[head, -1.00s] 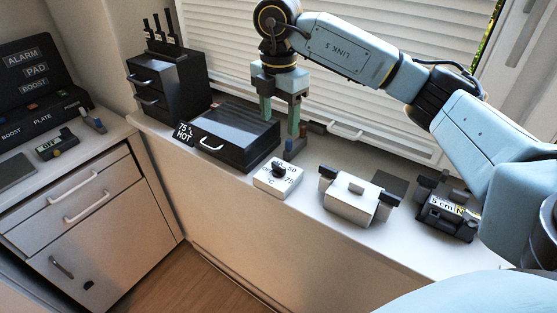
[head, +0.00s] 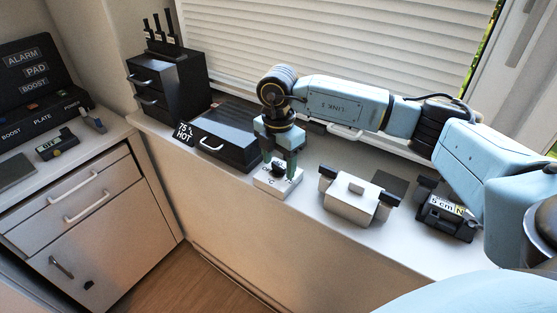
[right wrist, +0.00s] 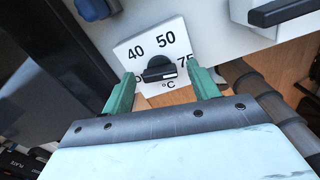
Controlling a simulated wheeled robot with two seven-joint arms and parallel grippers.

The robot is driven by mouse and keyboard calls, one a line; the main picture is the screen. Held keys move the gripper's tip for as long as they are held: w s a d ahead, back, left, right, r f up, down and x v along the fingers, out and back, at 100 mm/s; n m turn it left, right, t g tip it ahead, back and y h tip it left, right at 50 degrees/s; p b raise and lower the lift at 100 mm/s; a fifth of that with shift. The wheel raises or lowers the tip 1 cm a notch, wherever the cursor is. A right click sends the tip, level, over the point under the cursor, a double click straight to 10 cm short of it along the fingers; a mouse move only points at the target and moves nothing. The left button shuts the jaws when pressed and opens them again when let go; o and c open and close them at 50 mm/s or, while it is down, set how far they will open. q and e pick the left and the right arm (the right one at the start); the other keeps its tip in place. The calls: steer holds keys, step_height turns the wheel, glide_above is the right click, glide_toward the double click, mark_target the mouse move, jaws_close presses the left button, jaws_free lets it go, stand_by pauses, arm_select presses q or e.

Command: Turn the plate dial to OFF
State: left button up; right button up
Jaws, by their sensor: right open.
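The plate dial is a white block (head: 275,184) on the counter, with a black knob (right wrist: 160,69) on its top face. The knob lies roughly crosswise. My right gripper (right wrist: 162,88) is open, its green fingers on either side of the knob and apart from it. In the head view the right gripper (head: 279,164) is over the dial and hides part of it. My left gripper is not in view.
A black hot plate box (head: 222,143) with a handle stands left of the dial. A white box with black handles (head: 354,193) stands to its right. A black gauge marked 5 cm (head: 446,212) is further right. The counter's front edge is close to the dial.

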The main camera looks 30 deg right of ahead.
steer(key=shift+c, duration=0.3)
steer(key=c, duration=0.9)
steer(key=shift+c, duration=0.2)
